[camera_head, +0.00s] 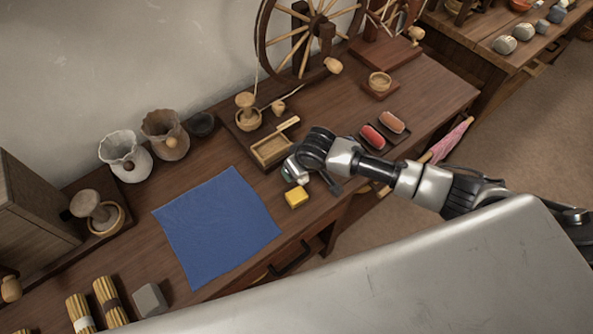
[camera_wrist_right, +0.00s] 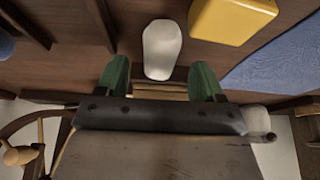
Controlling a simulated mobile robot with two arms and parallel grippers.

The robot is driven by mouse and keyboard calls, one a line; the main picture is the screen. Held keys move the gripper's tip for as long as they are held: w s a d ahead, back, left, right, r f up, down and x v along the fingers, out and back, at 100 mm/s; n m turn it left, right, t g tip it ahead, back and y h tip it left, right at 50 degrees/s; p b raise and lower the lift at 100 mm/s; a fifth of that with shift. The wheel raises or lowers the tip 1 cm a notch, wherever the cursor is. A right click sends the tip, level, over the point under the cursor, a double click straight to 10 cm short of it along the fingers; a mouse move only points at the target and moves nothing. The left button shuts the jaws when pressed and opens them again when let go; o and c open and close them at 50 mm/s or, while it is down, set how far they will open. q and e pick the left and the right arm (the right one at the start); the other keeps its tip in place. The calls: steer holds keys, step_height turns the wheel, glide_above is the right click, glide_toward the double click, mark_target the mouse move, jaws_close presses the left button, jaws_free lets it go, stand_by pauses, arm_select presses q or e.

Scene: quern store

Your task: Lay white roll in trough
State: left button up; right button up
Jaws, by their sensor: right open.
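The white roll (camera_wrist_right: 162,48) lies on the dark wooden table in the right wrist view, just beyond the fingertips. My right gripper (camera_wrist_right: 160,82) is open, its green fingers apart and nothing held between them. My left gripper is not in view.
A yellow block (camera_head: 296,197) lies close in front of the right gripper, with a blue cloth (camera_head: 215,230) to its left. Red (camera_head: 372,137) and orange (camera_head: 392,122) rolls lie to the right, near my arm. A spinning wheel (camera_head: 310,40) stands at the back.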

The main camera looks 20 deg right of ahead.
steer(key=shift+x, duration=1.15)
steer(key=shift+s, duration=0.1)
steer(key=c, duration=1.1)
steer(key=shift+r, duration=0.1)
